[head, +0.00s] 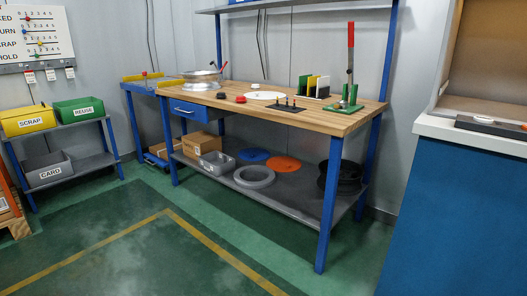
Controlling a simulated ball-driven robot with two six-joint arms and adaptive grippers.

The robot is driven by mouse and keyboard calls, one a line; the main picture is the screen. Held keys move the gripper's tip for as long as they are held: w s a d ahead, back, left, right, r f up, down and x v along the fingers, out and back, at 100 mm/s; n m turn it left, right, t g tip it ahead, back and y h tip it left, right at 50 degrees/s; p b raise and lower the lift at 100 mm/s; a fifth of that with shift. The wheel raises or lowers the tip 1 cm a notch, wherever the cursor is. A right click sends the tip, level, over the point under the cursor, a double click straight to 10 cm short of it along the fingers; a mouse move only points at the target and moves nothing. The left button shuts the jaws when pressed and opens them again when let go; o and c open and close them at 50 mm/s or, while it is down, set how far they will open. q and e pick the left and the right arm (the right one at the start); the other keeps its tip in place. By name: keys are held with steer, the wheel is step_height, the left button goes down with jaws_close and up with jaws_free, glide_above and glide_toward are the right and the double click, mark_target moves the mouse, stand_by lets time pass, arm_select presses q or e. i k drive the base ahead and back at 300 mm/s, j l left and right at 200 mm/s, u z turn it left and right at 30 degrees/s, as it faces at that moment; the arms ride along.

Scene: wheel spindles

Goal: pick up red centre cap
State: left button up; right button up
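A small red round piece (240,99), which looks like the red centre cap, lies on the wooden top of the workbench (290,117). A small dark piece (221,95) lies just left of it, and a white disc (264,95) with a small pale piece on it lies to its right. The red piece is small in this view, so its exact shape cannot be told. Neither of my grippers is in view.
A black pegged plate (287,107), upright coloured plates and a green press with a red handle (350,45) stand to the right. A silver bowl-like part (202,83) is at the left. The green floor (150,215) before the bench is clear. A blue cabinet (455,215) stands right.

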mark_target(242, 100)
steer(key=i+z, duration=0.1)
steer(key=i, duration=0.6)
steer(key=i+j, duration=0.15)
steer(key=i, duration=0.55)
steer(key=i+j+z, duration=0.15)
steer(key=i, duration=0.6)
steer(key=i+j, duration=0.1)
steer(key=i, duration=0.6)
steer(key=i+z, duration=0.3)
steer(key=k+j, duration=0.05)
steer(key=k, duration=0.05)
